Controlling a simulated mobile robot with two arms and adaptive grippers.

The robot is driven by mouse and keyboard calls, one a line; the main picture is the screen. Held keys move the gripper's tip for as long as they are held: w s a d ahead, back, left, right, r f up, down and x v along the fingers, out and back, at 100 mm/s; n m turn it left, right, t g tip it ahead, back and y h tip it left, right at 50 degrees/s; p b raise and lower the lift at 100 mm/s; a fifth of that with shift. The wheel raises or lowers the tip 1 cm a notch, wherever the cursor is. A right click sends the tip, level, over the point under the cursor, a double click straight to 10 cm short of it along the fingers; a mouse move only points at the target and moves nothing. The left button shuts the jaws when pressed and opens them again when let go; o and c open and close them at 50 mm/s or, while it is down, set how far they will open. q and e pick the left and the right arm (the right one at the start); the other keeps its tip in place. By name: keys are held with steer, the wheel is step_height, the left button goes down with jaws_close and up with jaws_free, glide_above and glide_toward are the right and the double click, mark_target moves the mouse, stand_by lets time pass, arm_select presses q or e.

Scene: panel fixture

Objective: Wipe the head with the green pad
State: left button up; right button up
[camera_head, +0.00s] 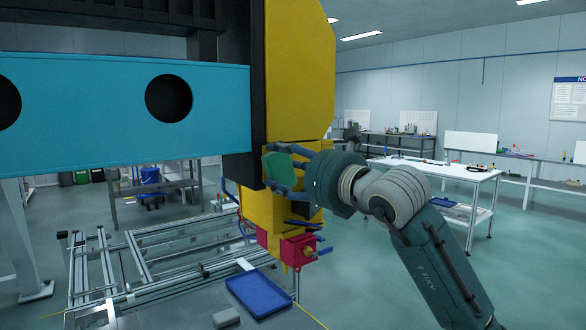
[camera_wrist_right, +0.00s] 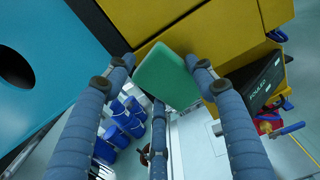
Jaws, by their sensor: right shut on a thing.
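The green pad (camera_head: 279,171) is between the blue-sleeved fingers of my right gripper (camera_head: 274,167), which is shut on it. In the right wrist view the pad (camera_wrist_right: 166,79) is a flat green block between the fingertips, in front of the yellow body. The head appears to be the big yellow machine body (camera_head: 298,70) with a red unit (camera_head: 294,249) at its lower end. The pad is at its lower left part, by the dark column edge; I cannot tell whether they touch. My left gripper is not in view.
A blue beam (camera_head: 215,110) with round holes juts left from the machine. Below are an aluminium frame (camera_head: 135,255), a blue tray (camera_head: 259,292) and a grey block (camera_head: 226,318). A white table (camera_head: 440,170) stands to the right; the floor before it is free.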

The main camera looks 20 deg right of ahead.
steer(key=shift+a, duration=0.1)
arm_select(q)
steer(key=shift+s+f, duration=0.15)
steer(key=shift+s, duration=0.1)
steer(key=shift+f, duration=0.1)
arm_select(e)
steer(key=shift+s, duration=0.15)
